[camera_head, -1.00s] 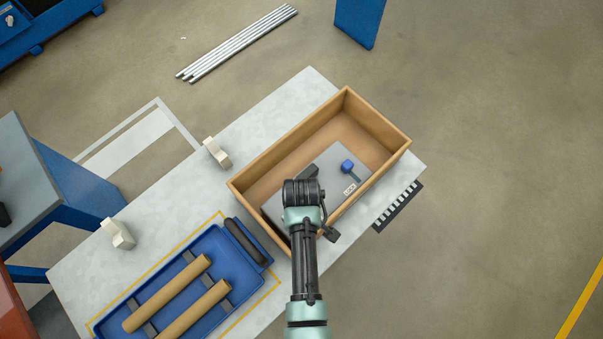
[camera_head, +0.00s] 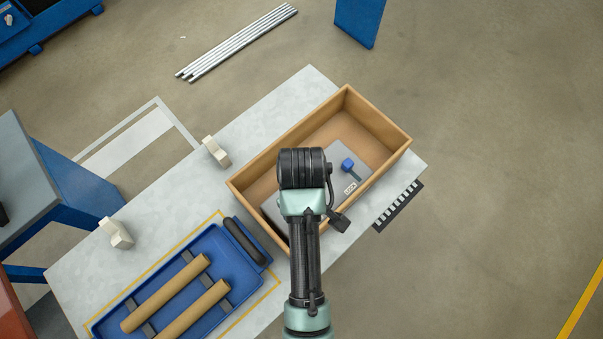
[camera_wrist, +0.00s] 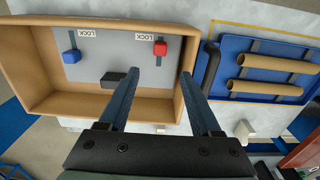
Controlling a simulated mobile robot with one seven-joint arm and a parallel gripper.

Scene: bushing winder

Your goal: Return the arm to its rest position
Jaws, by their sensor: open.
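My gripper (camera_wrist: 165,108) shows in the wrist view with its two dark blue fingers apart and nothing between them. In the head view my arm reaches over the wooden box, and its wrist hides the fingers and part of the grey panel (camera_head: 346,200). In the wrist view the panel (camera_wrist: 100,48) lies inside the box, with a blue knob (camera_wrist: 71,57), a red knob (camera_wrist: 160,48) and a black handle (camera_wrist: 119,78). Two labels beside the knobs read LOCK. The blue knob also shows in the head view (camera_head: 347,164).
The wooden box (camera_head: 376,119) stands on a light table (camera_head: 290,97). A blue tray (camera_head: 232,266) with two brown tubes (camera_head: 168,292) lies to its left. Two pale blocks (camera_head: 216,151) stand along the far table edge. Open floor lies to the right.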

